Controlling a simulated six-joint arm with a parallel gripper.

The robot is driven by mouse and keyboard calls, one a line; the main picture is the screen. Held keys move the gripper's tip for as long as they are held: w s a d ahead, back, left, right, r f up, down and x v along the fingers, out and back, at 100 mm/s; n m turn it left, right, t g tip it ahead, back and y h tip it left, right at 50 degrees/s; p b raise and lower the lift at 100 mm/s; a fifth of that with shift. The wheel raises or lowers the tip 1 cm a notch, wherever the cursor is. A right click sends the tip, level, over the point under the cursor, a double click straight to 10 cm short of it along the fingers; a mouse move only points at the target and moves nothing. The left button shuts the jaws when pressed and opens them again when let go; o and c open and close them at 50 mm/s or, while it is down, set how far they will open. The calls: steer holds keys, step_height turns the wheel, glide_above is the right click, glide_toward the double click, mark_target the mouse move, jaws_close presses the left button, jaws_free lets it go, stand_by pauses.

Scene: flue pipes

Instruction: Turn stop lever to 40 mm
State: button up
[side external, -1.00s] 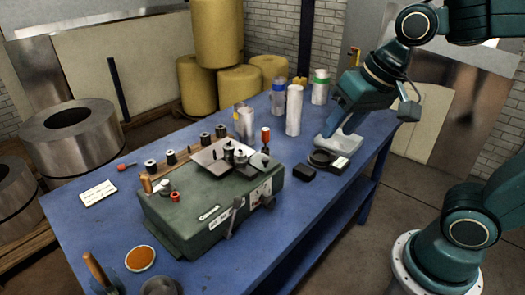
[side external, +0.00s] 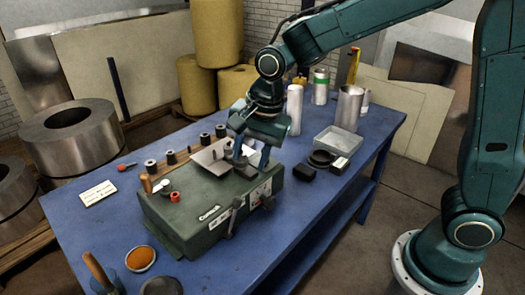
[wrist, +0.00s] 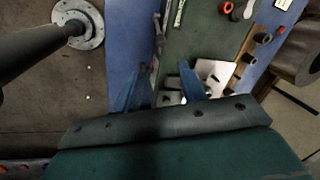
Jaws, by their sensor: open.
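The green bench machine (side external: 190,220) stands on the blue table, with a flat metal plate (side external: 208,157) on top. A dark lever (side external: 233,217) sticks out of its front beside a pale label plate; I cannot tell whether this is the stop lever or read a 40 mm mark. My gripper (side external: 251,156) is over the right end of the machine top, pointing down. Its two blue fingers are apart. The red-knobbed upright post seen earlier there is hidden behind the gripper. In the wrist view, my open gripper (wrist: 160,80) spans the machine's edge, with metal parts between and below the fingers.
Upright pipes (side external: 295,110) stand behind. Small spools (side external: 205,138) line the machine's back. An orange-filled dish (side external: 140,259) sits at the front left.

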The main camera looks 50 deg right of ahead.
mark_target(238, 199)
steer(key=shift+w+a+f, duration=0.1)
steer(key=shift+w+f, duration=0.05)
steer(key=shift+f, duration=0.05)
steer(key=shift+x, duration=6.8)
jaws_close()
